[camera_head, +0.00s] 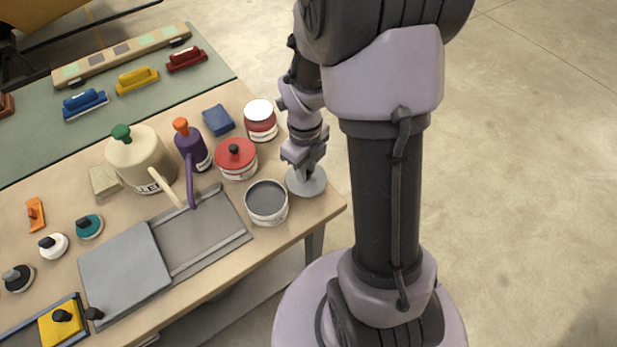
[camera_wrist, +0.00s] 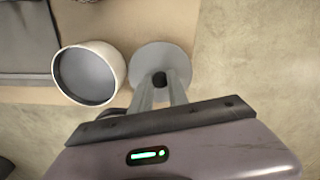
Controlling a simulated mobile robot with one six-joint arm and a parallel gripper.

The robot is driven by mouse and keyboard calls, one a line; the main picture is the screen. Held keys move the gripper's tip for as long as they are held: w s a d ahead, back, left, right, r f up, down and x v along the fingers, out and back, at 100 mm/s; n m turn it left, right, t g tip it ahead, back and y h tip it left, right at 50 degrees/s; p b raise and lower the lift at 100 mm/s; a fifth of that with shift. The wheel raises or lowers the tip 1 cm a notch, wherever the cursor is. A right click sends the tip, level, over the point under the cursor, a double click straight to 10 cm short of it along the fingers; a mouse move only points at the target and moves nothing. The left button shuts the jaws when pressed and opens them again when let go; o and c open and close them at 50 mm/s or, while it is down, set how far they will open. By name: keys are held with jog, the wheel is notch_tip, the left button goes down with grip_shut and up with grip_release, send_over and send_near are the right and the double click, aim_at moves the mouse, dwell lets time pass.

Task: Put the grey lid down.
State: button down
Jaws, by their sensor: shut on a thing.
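The grey lid (camera_head: 316,183) is a flat disc with a dark knob. My gripper (camera_head: 307,172) is shut on it at the right corner of the table. In the wrist view the lid (camera_wrist: 150,62) shows just beyond the fingertips, with its dark knob between the fingers of my gripper (camera_wrist: 160,80). The lid is beside the white pot with a grey inside (camera_head: 267,203), which has no lid on it; the pot also shows in the wrist view (camera_wrist: 88,75). I cannot tell whether the lid touches the table top.
A red-lidded pot (camera_head: 236,158) and a red tin with a white top (camera_head: 260,120) stand close behind. A grey sliding panel (camera_head: 125,272) lies at the left. Watering cans (camera_head: 141,158) stand behind it. The table edge is close to the lid.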

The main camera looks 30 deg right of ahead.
notch_tip(320, 180, down, 3)
jog(key=shift+f+b, duration=0.15)
jog(key=shift+b, duration=0.3)
jog(key=shift+s, duration=0.1)
jog(key=shift+f, duration=0.2)
jog(key=c, duration=1.3)
grip_release()
